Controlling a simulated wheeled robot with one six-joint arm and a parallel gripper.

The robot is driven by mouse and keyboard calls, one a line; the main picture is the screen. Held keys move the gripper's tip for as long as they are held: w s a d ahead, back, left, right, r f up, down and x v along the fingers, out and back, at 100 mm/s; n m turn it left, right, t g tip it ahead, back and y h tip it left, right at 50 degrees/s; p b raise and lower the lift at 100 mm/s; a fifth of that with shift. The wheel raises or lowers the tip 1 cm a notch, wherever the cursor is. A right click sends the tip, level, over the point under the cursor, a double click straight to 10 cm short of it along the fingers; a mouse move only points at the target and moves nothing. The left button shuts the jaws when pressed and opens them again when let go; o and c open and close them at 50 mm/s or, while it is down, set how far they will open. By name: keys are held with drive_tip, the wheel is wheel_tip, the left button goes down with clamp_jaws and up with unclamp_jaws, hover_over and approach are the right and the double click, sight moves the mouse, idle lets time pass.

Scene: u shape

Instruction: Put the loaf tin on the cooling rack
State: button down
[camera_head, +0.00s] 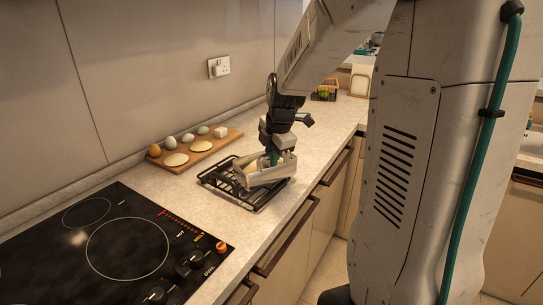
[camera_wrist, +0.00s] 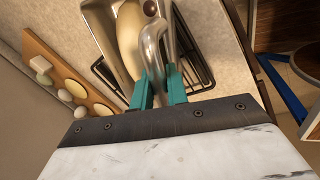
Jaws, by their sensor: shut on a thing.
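The loaf tin (camera_head: 265,175) is a pale metallic tin over the black wire cooling rack (camera_head: 215,180), which lies on the counter. My gripper (camera_head: 273,156) reaches down from above and is shut on the tin. In the wrist view, the teal fingertips (camera_wrist: 160,82) close on a shiny metal edge of the tin (camera_wrist: 102,30), and a cream-coloured shape shows inside it. The rack's black wires (camera_wrist: 198,68) show on both sides of the tin. I cannot tell whether the tin rests on the rack or hangs just above it.
A wooden board (camera_head: 226,141) with eggs and round pale pieces lies behind the rack, by the wall. A black hob (camera_head: 125,245) with knobs is at the front left. A basket of fruit (camera_head: 325,92) stands farther along the counter. Clear counter lies beyond the rack.

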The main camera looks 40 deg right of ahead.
drive_tip(key=c, duration=1.4)
unclamp_jaws()
drive_tip(key=shift+f, duration=0.1)
drive_tip(key=v, duration=1.1)
drive_tip(key=s+a+f+m, duration=0.1)
drive_tip(key=s+a+m, duration=0.4)
drive_tip(key=s, duration=0.2)
drive_tip(key=s+a+f+m+g, duration=0.1)
drive_tip(key=s+a+m, duration=0.5)
drive_tip(key=s, duration=0.2)
drive_tip(key=s+a+f+m+g, duration=0.1)
drive_tip(key=s+a+m, duration=0.4)
drive_tip(key=s, duration=0.2)
drive_tip(key=shift+s+a+f+m, duration=0.25)
drive_tip(key=shift+a+f+m, duration=0.05)
drive_tip(key=shift+a, duration=0.05)
